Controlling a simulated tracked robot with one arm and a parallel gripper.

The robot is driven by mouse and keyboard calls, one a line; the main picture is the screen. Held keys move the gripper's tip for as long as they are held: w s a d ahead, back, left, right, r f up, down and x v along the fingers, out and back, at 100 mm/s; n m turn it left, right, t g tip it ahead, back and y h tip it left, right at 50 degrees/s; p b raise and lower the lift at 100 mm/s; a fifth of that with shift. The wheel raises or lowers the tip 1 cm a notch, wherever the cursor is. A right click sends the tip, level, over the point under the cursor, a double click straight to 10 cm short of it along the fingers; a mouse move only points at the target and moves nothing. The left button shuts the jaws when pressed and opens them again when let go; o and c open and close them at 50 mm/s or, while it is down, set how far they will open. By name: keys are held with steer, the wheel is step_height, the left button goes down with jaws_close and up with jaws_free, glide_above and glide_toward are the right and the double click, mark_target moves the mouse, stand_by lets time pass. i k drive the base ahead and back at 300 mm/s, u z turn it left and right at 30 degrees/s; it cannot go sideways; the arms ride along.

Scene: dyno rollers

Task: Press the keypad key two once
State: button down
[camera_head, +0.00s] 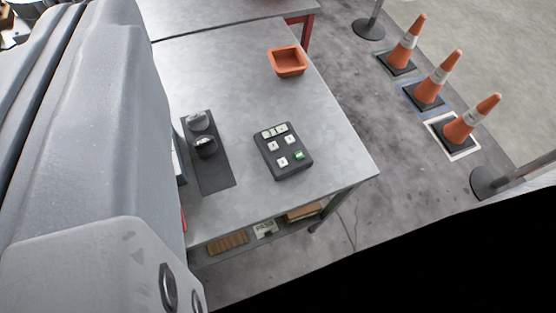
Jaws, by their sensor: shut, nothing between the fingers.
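The keypad (266,155) is a dark box lying on the grey metal table (240,75), right of the picture's middle-left. The marks on the keys are too small to read, so I cannot tell which is two. My gripper's fingers do not show. Large grey parts of my arm fill the left side, and nothing visible touches the keypad.
An orange tray (287,62) stands near the table's far right. Orange cones (437,80) stand on the floor to the right. The tabletop around the keypad is clear. Black covers the lower right.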

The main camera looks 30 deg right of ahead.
mark_target(290, 139)
steer(key=k, duration=0.85)
steer(key=z, duration=0.35)
